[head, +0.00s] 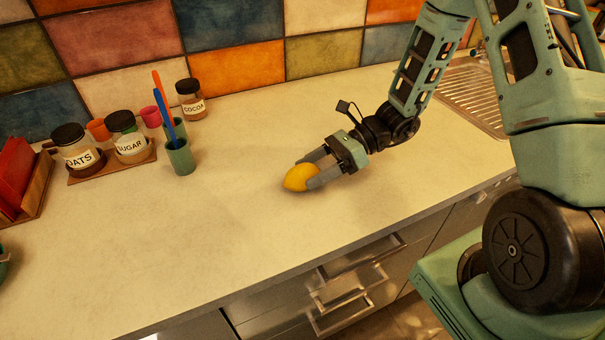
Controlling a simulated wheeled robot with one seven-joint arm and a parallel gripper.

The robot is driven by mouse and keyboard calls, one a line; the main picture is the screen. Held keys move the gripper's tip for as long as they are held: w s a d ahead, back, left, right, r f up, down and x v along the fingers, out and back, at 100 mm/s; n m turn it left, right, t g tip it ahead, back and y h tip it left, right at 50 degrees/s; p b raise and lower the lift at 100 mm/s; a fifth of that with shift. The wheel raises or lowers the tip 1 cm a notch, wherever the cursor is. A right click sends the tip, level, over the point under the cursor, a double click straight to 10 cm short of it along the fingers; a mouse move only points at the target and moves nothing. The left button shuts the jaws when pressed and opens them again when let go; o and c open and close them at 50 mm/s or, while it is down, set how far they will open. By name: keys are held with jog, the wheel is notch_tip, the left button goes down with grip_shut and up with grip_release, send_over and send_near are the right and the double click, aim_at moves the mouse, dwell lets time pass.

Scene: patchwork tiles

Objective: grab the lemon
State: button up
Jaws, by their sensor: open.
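A yellow lemon (297,178) lies on the pale countertop (225,235), near the middle of the head view. My gripper (311,170) is low over the counter at the lemon, coming from the right. Its two grey fingers are apart, one at the far side of the lemon and one at the near right side. The near finger hides part of the lemon. The jaws are open, and I cannot tell whether either finger touches the fruit.
Left stand a green cup (180,158) with toothbrush-like sticks, a cocoa jar (190,100), and a wooden tray (115,166) with oats and sugar jars. A metal drainboard (472,97) is at right. The counter's front edge (285,262) is below the lemon. Counter around the lemon is clear.

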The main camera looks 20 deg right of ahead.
jog(key=c, duration=1.1)
